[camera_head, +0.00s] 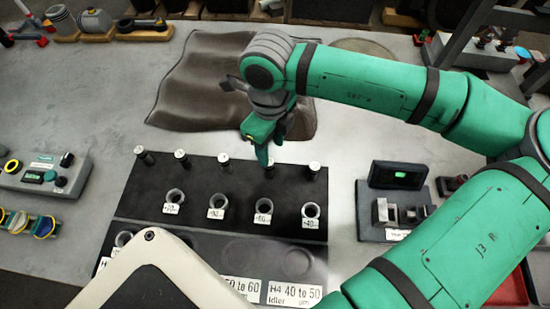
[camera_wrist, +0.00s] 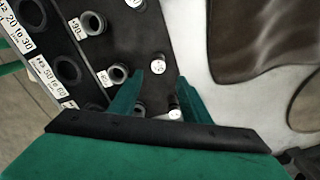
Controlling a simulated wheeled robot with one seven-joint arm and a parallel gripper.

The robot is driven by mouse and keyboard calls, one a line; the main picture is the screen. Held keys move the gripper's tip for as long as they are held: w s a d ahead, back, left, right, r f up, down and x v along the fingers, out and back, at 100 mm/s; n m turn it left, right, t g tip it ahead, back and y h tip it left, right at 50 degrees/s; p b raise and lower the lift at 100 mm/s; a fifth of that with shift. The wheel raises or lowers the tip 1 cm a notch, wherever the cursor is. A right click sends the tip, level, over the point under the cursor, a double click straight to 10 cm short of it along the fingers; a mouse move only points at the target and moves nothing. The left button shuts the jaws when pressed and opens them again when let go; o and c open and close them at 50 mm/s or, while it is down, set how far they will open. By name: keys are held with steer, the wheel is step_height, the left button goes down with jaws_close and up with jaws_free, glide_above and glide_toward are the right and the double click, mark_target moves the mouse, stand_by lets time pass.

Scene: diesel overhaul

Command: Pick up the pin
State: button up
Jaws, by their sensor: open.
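Several small dark pins with pale tops stand upright in a row along the back of a black board (camera_head: 140,196). The leftmost pin (camera_head: 144,156) and the rightmost pin (camera_head: 314,169) show clearly in the head view. My gripper (camera_head: 264,156) points down over the row, close to the second pin from the right, partly hiding it. In the wrist view, my gripper (camera_wrist: 156,85) is open, with two green fingers. One pin top (camera_wrist: 158,65) shows just beyond the fingertips. Another pin top (camera_wrist: 175,114) shows between the fingers, near the right one. I see nothing held.
Labelled rings (camera_head: 217,200) stand in a row on the board in front of the pins. A brown cloth (camera_head: 195,85) lies behind. A small device with a green screen (camera_head: 408,176) is to the right, and a grey control box (camera_head: 45,175) to the left.

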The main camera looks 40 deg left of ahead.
mark_target(270, 166)
step_height(270, 166, down, 4)
steer(key=shift+w+f, duration=0.15)
steer(key=shift+f, duration=0.1)
steer(key=f, duration=0.5)
steer(key=shift+s+a, duration=0.15)
steer(key=shift+s, duration=0.2)
steer(key=shift+a, duration=0.1)
jaws_close()
